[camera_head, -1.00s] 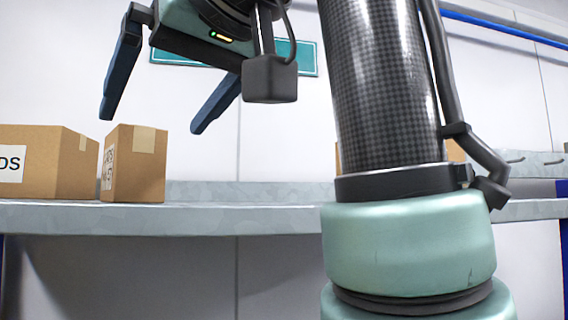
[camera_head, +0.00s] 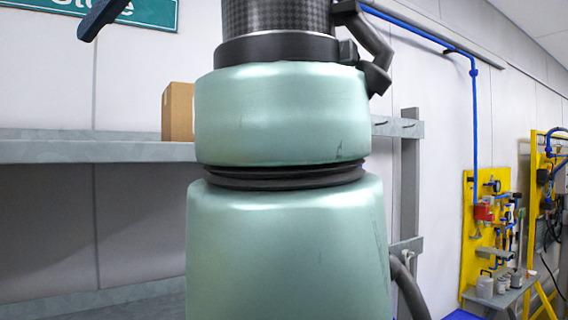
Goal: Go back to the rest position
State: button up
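My gripper shows only as one dark blue finger (camera_head: 98,18) at the top left edge of the head view. The rest of the gripper is above the frame, so I cannot see its opening or whether it holds anything. My own arm, green with a dark patterned tube above, stands upright in the middle of the view and hides much of what is behind it.
A grey shelf (camera_head: 80,150) runs along the wall at left, with a cardboard box (camera_head: 178,112) partly behind my arm. A teal sign (camera_head: 150,12) hangs above. At right are yellow tool panels (camera_head: 480,230), a small bench (camera_head: 505,298) with metal containers, and blue pipes (camera_head: 474,140).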

jog(key=w+f+m+t+b, duration=0.2)
jog(key=w+f+m+t, duration=0.15)
jog(key=w+f, duration=0.45)
jog(key=w+d+f+m+t+h+b, duration=0.2)
jog(key=w+d+f+m+t+b, duration=0.15)
jog(key=d+f+t, duration=0.4)
jog(key=s+d+f+m+t+h+b, duration=0.5)
jog(key=s+d+f+t+h, duration=0.3)
jog(key=s, duration=0.4)
jog(key=shift+d+f+t+h, duration=0.35)
jog(key=shift+d+t+h, duration=0.25)
jog(key=shift+d+h, duration=0.55)
jog(key=shift+w, duration=0.1)
jog(key=shift+c, duration=0.3)
